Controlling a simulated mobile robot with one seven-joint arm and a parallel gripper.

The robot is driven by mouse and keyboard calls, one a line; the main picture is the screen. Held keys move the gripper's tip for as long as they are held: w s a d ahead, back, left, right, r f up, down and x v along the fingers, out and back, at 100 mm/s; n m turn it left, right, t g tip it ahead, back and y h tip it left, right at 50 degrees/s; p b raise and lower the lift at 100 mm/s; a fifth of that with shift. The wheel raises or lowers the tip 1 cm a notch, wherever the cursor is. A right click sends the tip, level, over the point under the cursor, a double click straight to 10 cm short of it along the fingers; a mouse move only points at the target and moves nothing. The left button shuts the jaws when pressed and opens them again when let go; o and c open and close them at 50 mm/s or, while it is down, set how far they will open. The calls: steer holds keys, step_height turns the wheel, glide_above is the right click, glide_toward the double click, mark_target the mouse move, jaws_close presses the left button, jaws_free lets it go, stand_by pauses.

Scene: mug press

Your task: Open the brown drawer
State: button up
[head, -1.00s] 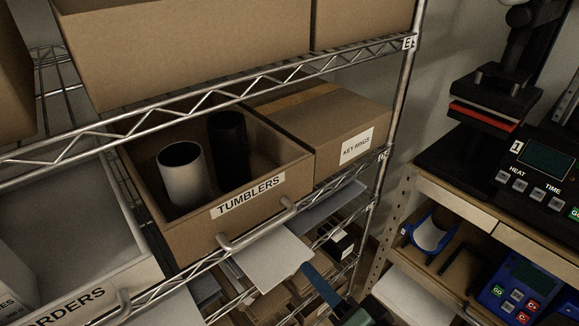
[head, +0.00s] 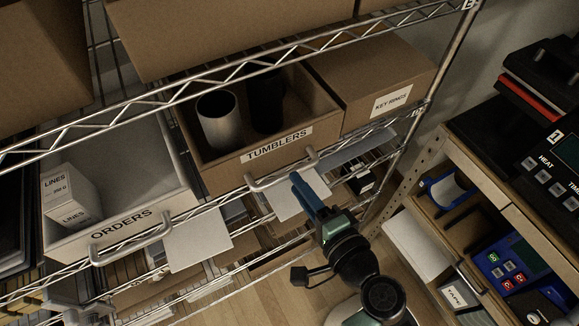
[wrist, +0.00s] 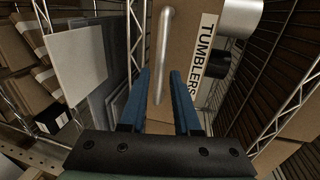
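The brown drawer (head: 222,178) is an open-topped box labelled TUMBLERS on the middle shelf, with a pale bar handle (head: 283,170) across its front. A white tumbler (head: 219,122) and a black tumbler (head: 266,100) stand inside. My gripper (head: 304,186) is just in front of the drawer, near the handle's right end. In the wrist view, its blue fingers (wrist: 160,73) are apart. The handle (wrist: 165,45) runs lengthwise in line with the gap between them. I cannot tell whether the fingers touch it.
A white ORDERS drawer (head: 172,205) with its own handle sits to the left, and a KEY RINGS box (head: 372,82) to the right. A metal shelf rail (head: 215,82) crosses above. White sheets (head: 200,240) hang below the drawers. A workbench (head: 470,175) stands at the right.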

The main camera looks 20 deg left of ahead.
mark_target(289, 171)
steer(key=x, duration=0.5)
steer(key=shift+p, duration=0.3)
steer(key=shift+d, duration=0.1)
jaws_close()
stand_by(1.0)
